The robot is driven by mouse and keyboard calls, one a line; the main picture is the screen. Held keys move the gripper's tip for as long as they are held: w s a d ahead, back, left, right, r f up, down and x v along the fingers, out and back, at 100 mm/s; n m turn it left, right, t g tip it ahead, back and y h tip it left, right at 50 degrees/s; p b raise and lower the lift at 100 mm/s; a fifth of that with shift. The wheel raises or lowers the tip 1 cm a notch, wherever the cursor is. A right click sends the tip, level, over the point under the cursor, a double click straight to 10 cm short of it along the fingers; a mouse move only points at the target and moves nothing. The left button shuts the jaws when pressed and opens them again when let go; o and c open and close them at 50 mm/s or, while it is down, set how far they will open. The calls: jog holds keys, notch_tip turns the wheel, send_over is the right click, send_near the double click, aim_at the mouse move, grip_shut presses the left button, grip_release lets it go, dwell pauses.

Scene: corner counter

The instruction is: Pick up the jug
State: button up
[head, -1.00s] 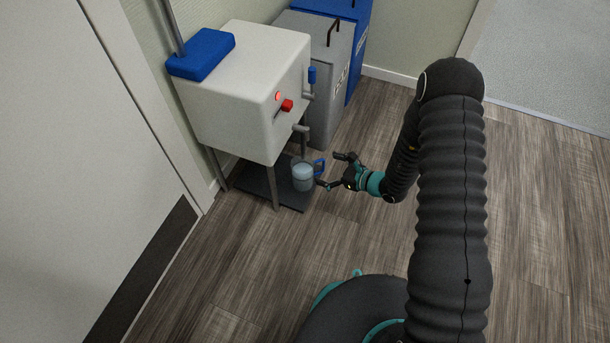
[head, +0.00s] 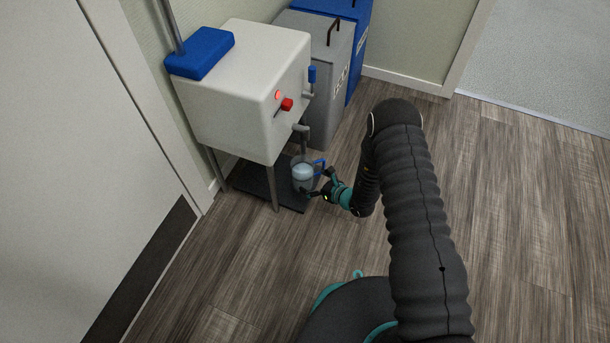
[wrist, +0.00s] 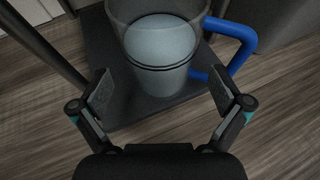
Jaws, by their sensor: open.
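The jug (head: 302,177) is a clear vessel with pale contents and a blue handle. It stands upright on a dark mat (head: 252,183) under the white box-shaped unit. In the wrist view the jug (wrist: 160,70) is ahead between my fingers, its blue handle (wrist: 238,48) to the right. My gripper (head: 318,183) is at the jug's right side in the head view. In the wrist view my gripper (wrist: 168,97) is open, with one finger pad on each side of the jug's lower part. I cannot tell whether the pads touch it.
The white unit (head: 240,95) stands on thin metal legs (head: 275,188) close to the jug, with a spout (head: 301,128) above it. A grey bin (head: 325,75) and a blue bin (head: 357,45) stand behind. The wooden floor (head: 510,200) at right is clear.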

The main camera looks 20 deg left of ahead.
jog(key=shift+x, duration=2.7)
jog(key=shift+f, duration=0.1)
jog(key=c, duration=1.4)
jog(key=shift+c, duration=1.2)
jog(key=shift+r, duration=0.25)
